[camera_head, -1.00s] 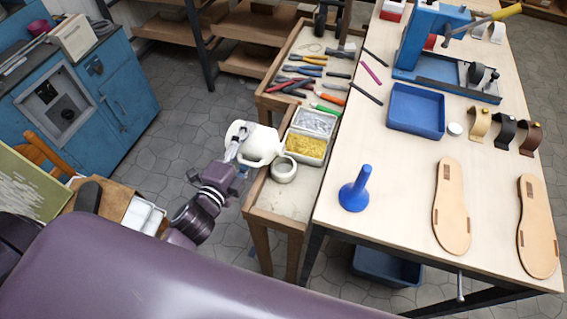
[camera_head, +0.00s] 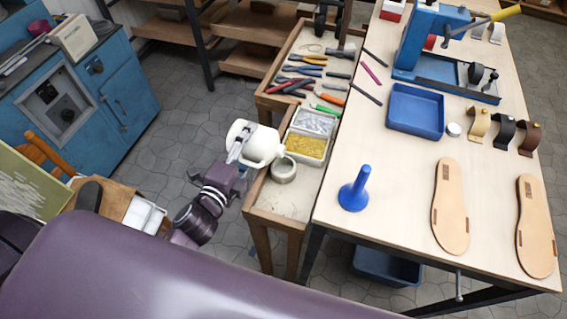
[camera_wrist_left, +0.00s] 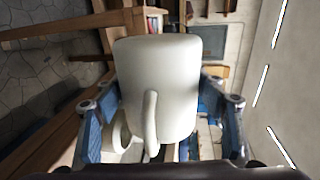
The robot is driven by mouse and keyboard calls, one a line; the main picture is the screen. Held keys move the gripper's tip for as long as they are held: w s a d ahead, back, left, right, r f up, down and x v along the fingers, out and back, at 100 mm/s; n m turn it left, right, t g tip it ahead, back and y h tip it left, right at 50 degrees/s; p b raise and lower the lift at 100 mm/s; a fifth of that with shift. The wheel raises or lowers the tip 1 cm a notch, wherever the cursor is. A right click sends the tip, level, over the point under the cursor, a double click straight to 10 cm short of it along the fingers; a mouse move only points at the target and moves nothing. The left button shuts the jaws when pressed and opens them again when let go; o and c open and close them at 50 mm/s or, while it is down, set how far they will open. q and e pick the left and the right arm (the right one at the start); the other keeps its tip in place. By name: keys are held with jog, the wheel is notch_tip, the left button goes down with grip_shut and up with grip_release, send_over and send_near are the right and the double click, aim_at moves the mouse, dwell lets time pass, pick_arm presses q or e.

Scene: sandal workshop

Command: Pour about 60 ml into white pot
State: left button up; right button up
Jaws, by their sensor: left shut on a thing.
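A white jug (camera_head: 257,141) is held by my left gripper (camera_head: 236,155) over the near end of the low side bench. I cannot see any stream or the liquid level. My right gripper is not in view.
The low bench (camera_head: 285,202) holds a tray of silver and gold fittings (camera_head: 306,147) and several hand tools. The worktable (camera_head: 400,190) to the right carries a blue funnel-shaped thing (camera_head: 355,190), a blue tray (camera_head: 415,110) and sandal soles (camera_head: 451,205).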

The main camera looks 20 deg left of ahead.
pick_arm(q)
jog(key=shift+d+r+m+p, duration=0.15)
jog(key=shift+r+m+p, duration=0.3)
jog(key=shift+r+m, duration=0.1)
dwell(0.4)
dwell(0.6)
jog(key=shift+m+y, duration=0.3)
jog(key=shift+m, duration=0.05)
dwell(1.9)
jog(key=shift+a+f+n, duration=0.25)
jog(key=shift+a+n, duration=0.05)
jog(key=shift+n, duration=0.2)
jog(key=shift+a+f+n+h+b, duration=0.15)
jog(key=shift+f+n+h+b, duration=0.25)
jog(key=shift+f+n+b, duration=0.5)
jog(key=shift+w+r, duration=0.1)
jog(key=shift+r, duration=0.4)
